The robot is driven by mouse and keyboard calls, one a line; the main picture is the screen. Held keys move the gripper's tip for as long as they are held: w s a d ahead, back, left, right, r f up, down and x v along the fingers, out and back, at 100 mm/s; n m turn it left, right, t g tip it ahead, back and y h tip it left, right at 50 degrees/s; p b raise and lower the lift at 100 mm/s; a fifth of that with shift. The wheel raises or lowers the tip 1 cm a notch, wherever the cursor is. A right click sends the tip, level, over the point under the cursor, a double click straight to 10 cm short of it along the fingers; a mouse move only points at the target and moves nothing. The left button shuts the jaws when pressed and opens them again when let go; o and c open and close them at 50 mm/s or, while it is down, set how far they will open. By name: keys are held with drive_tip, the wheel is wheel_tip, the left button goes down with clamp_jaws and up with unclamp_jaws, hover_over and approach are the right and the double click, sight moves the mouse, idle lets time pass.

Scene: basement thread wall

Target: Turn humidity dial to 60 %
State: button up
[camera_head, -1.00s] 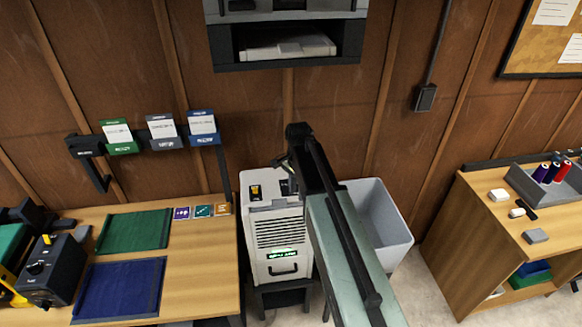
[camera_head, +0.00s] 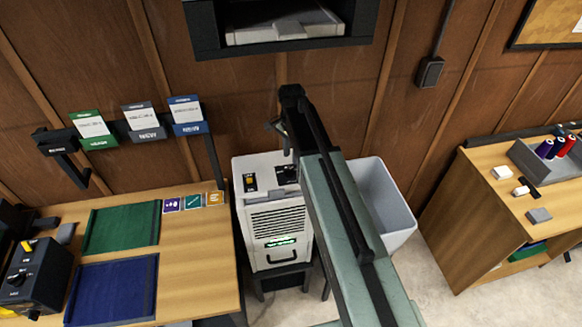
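A white dehumidifier-like unit (camera_head: 247,222) stands against the wall between the two tables. It has a front grille, a small green-lit display (camera_head: 281,242) and a black handle. A yellow switch (camera_head: 250,182) sits on the left of its top. A dark panel (camera_head: 285,174) sits on the right of its top, partly behind my arm; it may carry the humidity dial, but no pointer or number can be read. My arm reaches up from the bottom right past the unit. My gripper (camera_head: 277,127) is near the arm's dark far end, above the unit in the picture; its fingers are too small to judge.
A grey bin (camera_head: 388,212) stands right of the unit, partly behind my arm. A wooden table (camera_head: 192,265) with green and blue mats is at left. A wooden bench (camera_head: 490,220) with a spool tray is at right. A dark wall shelf (camera_head: 360,45) hangs above.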

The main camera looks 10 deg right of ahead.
sight(290, 169)
drive_tip(key=f+b, duration=0.1)
drive_tip(key=f, duration=0.1)
drive_tip(key=f+b, duration=0.4)
drive_tip(key=shift+a+f, duration=0.25)
drive_tip(key=shift+r, duration=0.1)
